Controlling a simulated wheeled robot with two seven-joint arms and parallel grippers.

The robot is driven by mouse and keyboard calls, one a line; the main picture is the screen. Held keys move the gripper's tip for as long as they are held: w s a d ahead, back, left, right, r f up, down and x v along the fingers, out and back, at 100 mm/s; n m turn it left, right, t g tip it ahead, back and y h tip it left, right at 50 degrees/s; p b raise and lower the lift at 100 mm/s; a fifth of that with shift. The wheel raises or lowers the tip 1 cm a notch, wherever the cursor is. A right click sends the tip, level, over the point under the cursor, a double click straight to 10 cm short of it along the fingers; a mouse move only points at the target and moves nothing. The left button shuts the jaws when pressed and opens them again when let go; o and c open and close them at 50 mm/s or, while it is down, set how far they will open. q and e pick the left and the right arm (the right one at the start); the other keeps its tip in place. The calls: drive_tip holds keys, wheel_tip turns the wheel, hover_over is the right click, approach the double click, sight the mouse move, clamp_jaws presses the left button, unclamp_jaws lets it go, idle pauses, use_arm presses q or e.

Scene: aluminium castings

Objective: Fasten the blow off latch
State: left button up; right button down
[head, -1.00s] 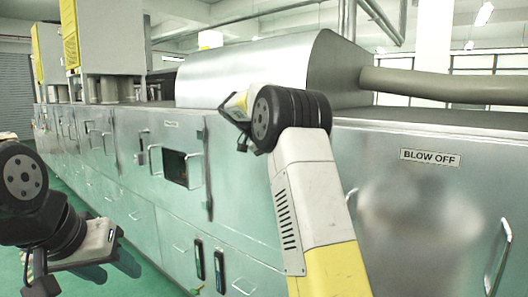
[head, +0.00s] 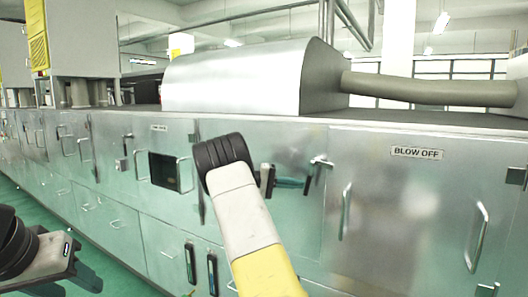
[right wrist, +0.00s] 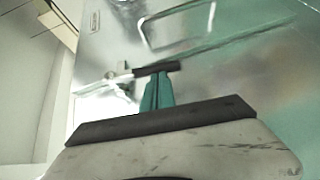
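The blow off latch (head: 322,162) is a small silver lever at the seam left of the door labelled BLOW OFF (head: 417,153). It lies roughly level, and its bright lever (right wrist: 118,80) shows in the right wrist view just left of my fingertips. My right gripper (head: 308,184), with teal fingers and dark tips, is just below and left of the latch. Its fingers appear together in the right wrist view (right wrist: 157,69); nothing is seen between them. Contact with the latch cannot be told. My left gripper (head: 88,278) is low at the left, its fingers unclear.
The BLOW OFF door has two upright handles, left (head: 346,210) and right (head: 477,237). A door with a dark window (head: 165,172) is to the left. A thick pipe (head: 430,90) runs above. Green floor (head: 115,270) is free at lower left.

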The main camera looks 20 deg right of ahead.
drive_tip(key=shift+s+d+f+n+h, duration=0.5)
drive_tip(key=shift+s+n+h, duration=0.1)
drive_tip(key=shift+h, duration=0.2)
